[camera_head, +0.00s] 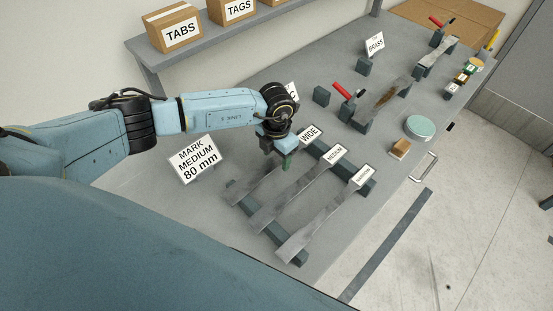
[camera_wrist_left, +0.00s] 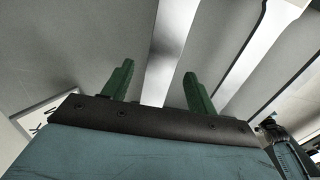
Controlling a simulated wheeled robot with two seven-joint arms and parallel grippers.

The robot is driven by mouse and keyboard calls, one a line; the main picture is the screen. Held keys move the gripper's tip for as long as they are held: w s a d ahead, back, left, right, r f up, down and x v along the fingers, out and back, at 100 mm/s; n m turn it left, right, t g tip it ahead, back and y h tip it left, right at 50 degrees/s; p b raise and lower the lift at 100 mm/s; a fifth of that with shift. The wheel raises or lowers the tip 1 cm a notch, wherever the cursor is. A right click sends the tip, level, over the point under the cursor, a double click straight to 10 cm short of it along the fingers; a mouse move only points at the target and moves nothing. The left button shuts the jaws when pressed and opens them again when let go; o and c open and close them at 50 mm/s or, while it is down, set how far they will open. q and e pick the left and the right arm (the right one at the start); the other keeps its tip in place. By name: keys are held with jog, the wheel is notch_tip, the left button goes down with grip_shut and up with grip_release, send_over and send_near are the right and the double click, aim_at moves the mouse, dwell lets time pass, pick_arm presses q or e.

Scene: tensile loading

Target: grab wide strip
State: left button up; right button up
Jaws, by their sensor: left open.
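The wide strip (camera_head: 259,186) is a grey metal dog-bone piece. It lies across two dark rails, leftmost of three strips, with a WIDE label (camera_head: 310,134) at its far end. My left gripper (camera_head: 287,164) is above the strip's middle to far part and hides some of it. In the left wrist view my open left gripper (camera_wrist_left: 157,82) has two green fingers, with the wide strip (camera_wrist_left: 166,45) showing between them. The fingers appear apart from the strip; the exact height gap is unclear. My right gripper is not in view.
The medium strip (camera_head: 287,199) and narrow strip (camera_head: 322,222) lie close to the right on the same rails. A MARK MEDIUM 80 mm sign (camera_head: 197,159) stands left. Fixtures with red handles (camera_head: 342,90), a brown block (camera_head: 400,149) and a round green-topped item (camera_head: 420,127) are farther right.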

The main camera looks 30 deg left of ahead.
pick_arm(q)
grip_shut()
jog(key=shift+w+r, duration=0.1)
dwell(0.4)
